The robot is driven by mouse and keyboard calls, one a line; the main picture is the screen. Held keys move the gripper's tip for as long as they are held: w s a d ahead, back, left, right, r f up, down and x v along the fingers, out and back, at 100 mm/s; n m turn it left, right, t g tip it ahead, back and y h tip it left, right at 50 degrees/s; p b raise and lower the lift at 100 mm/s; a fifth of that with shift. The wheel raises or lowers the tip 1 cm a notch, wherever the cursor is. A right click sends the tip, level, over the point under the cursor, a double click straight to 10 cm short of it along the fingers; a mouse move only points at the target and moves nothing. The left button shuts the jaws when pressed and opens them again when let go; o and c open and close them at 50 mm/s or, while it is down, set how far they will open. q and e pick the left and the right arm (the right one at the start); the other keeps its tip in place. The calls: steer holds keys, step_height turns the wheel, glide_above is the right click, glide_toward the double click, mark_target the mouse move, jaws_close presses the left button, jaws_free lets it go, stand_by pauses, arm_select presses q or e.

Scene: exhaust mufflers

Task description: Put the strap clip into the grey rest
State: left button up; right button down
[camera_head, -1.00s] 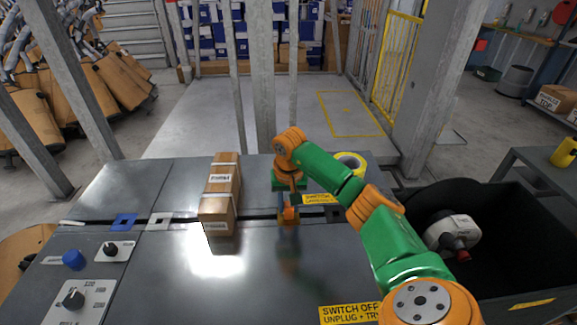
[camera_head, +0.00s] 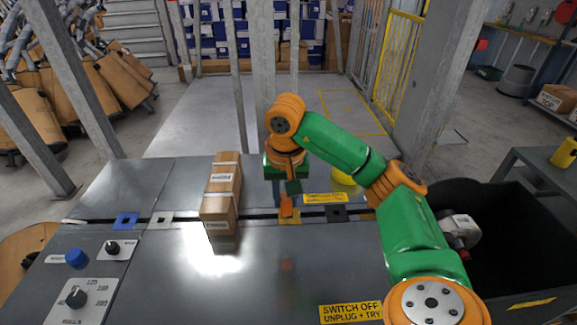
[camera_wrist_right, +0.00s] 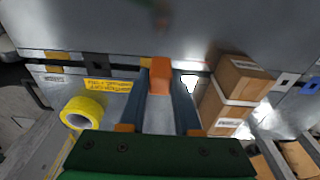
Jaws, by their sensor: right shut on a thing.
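The strap clip (camera_head: 286,207) is a small orange piece between the fingertips of my right gripper (camera_head: 286,198). In the right wrist view the blue fingers of the gripper (camera_wrist_right: 162,85) are shut on the orange clip (camera_wrist_right: 160,75). The clip is held a little above the table, over a yellow-orange square rest (camera_head: 290,218). The grey rest (camera_head: 160,219) is a pale square with a dark centre, on the table left of the carton. It also shows at the right of the right wrist view (camera_wrist_right: 288,79). My left gripper is out of view.
A tall strapped carton (camera_head: 221,195) stands between the clip and the grey rest. A blue rest (camera_head: 125,220) lies farther left, a black one (camera_head: 336,214) right of the clip. A yellow tape roll (camera_wrist_right: 82,113) is near the gripper. A black bin (camera_head: 500,230) is at right.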

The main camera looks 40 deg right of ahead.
steer(key=s+a+r+p, duration=0.1)
steer(key=s+a+r, duration=0.2)
steer(key=s+a, duration=0.1)
steer(key=shift+s+a, duration=0.3)
steer(key=shift+a, duration=0.45)
steer(key=shift+r, duration=0.1)
